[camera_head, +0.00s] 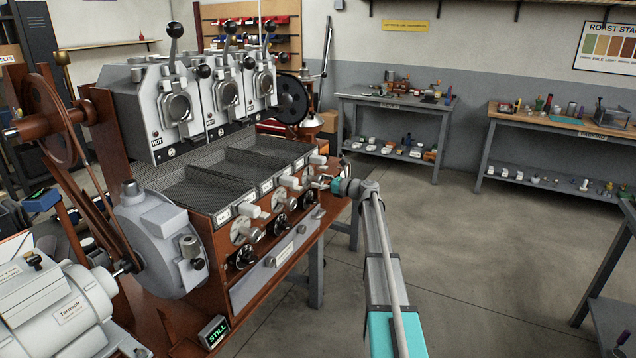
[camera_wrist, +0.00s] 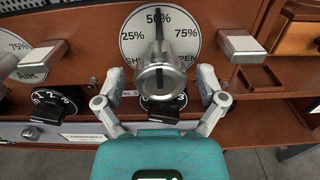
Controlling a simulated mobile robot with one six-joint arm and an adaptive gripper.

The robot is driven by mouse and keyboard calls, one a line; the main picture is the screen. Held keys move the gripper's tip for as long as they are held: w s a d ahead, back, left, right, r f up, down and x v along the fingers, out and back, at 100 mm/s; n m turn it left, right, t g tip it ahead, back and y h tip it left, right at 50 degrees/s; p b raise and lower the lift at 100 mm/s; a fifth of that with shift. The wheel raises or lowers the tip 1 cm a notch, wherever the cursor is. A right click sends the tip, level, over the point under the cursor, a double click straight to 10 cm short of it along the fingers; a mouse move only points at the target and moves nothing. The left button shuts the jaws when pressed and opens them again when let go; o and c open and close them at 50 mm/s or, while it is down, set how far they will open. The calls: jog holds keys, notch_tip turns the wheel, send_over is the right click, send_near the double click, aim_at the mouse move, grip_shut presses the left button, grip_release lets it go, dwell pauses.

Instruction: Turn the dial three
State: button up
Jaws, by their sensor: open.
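My gripper (camera_head: 326,183) is at the right-hand end of the roaster's front panel. In the wrist view my gripper (camera_wrist: 160,88) is open, its fingers on either side of a silver cylindrical knob (camera_wrist: 160,76). I cannot tell whether they touch it. The knob stands out from a round white scale (camera_wrist: 138,32) marked 25%, 50% and 75%, with a dark pointer at 50%. Below it a black dial (camera_wrist: 163,108) is mostly hidden by the knob and gripper. In the head view a black dial (camera_head: 306,198) sits low on the panel near my gripper.
Another black numbered dial (camera_wrist: 50,103) is to the left, with a block handle (camera_wrist: 42,60) above it. A second block handle (camera_wrist: 239,46) is to the right. A grey drawer-like front (camera_head: 277,260) runs below the dials. Open floor (camera_head: 470,260) lies to the right.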

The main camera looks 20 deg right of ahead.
jog(key=c, duration=1.1)
jog(key=shift+s+a, duration=0.1)
jog(key=shift+a, duration=0.3)
jog(key=shift+c, duration=0.3)
jog(key=shift+d, duration=0.3)
